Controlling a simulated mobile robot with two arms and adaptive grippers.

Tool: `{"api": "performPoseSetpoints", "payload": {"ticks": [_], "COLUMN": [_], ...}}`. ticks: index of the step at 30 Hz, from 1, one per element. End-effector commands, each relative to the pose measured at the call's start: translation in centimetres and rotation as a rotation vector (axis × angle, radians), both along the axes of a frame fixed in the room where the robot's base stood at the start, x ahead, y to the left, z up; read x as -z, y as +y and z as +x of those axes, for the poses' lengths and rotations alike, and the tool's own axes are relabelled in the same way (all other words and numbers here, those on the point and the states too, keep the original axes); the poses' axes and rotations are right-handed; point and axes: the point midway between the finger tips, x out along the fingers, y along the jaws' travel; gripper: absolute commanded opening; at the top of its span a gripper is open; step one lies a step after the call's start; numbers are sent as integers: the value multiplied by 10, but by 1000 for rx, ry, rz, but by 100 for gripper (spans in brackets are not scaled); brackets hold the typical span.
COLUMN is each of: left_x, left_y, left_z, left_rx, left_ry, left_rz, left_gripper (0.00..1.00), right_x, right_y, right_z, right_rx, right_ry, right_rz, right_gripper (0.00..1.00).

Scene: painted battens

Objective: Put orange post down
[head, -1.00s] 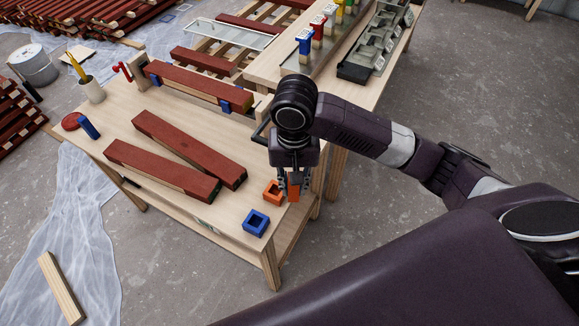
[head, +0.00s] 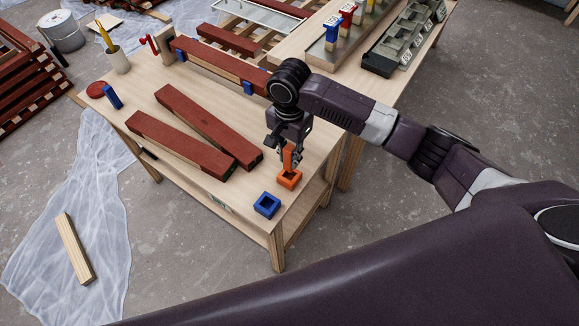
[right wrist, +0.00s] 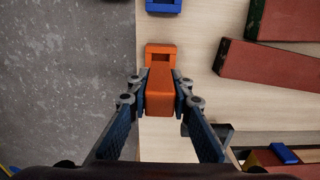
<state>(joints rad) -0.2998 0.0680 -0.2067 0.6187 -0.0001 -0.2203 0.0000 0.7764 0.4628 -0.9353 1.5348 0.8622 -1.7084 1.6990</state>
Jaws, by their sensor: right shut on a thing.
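The orange post (head: 288,158) is upright between the fingers of my right gripper (head: 287,152), which is shut on it. The right wrist view shows the post (right wrist: 160,90) from above, with a finger on each side. The orange square socket (head: 289,181) sits on the table near its right front corner, with the post's lower end over or at it. In the right wrist view the socket (right wrist: 160,49) shows partly beyond the post. I cannot tell whether the post's end is inside the socket. My left gripper is not in view.
A blue socket (head: 267,205) is close in front of the orange one. Two red battens (head: 180,145) lie on the table (head: 235,197), left of the gripper. A clamped batten (head: 222,68) runs along the back.

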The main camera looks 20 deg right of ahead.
Motion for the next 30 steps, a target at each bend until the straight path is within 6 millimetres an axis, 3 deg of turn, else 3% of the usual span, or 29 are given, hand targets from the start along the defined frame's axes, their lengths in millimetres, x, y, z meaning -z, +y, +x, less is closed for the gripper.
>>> {"api": "performPoseSetpoints", "payload": {"ticks": [15,27,28,30], "left_x": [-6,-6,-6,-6], "left_y": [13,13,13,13], "left_z": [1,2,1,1], "left_rx": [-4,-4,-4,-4], "left_ry": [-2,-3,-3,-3], "left_rz": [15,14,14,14], "left_gripper": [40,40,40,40], "right_x": [62,67,67,67], "right_y": [0,0,0,0], "right_z": [0,0,0,0], "right_rx": [-1,-2,-2,-2], "right_ry": [1,-1,-1,-1], "right_rz": [-1,1,0,0], "right_gripper": [0,0,23,30]}}
